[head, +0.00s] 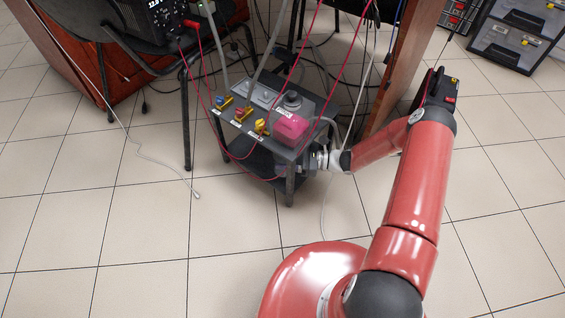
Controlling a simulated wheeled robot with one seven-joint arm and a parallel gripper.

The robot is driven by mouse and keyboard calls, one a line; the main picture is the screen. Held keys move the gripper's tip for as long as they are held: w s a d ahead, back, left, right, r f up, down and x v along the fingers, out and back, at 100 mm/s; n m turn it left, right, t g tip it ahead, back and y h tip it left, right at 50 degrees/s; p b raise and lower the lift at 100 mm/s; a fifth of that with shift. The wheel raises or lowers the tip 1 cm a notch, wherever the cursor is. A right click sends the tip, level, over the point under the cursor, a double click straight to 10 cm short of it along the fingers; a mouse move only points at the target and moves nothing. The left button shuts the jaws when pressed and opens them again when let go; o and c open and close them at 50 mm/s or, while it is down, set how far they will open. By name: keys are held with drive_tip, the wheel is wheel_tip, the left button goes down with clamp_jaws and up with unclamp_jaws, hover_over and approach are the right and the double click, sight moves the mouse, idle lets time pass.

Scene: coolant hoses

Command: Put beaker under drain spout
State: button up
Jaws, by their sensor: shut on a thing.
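My gripper (313,160) is at the right side of a small dark cart (285,199), just below its top. It is shut on the beaker, which is mostly hidden by the cart's corner and the gripper, so its tilt and contents cannot be told. A clear box of pink liquid (291,128) stands on the front right of the cart top. Valves with blue (222,102), red (241,114) and yellow (261,126) handles sit along the cart's left edge. I cannot make out the drain spout.
Red cables hang around the cart, and grey hoses rise from its valves. A dark chair (187,130) stands to the left. A wooden panel (405,65) is close behind on the right, with black cases (510,40) beyond. The tiled floor in front is mostly clear, apart from a white cable (165,167).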

drive_tip(key=f, duration=0.1)
drive_tip(key=a+f+b, duration=0.1)
drive_tip(key=f, duration=0.1)
drive_tip(key=shift+a, duration=0.1)
drive_tip(key=shift+f, duration=0.2)
drive_tip(key=shift+f, duration=0.25)
drive_tip(key=o, duration=1)
drive_tip(key=shift+r, duration=0.3)
drive_tip(key=d, duration=0.4)
drive_tip(key=s+d, duration=0.1)
drive_tip(key=d, duration=0.7)
drive_tip(key=shift+s+p, duration=0.15)
drive_tip(key=shift+p, duration=0.15)
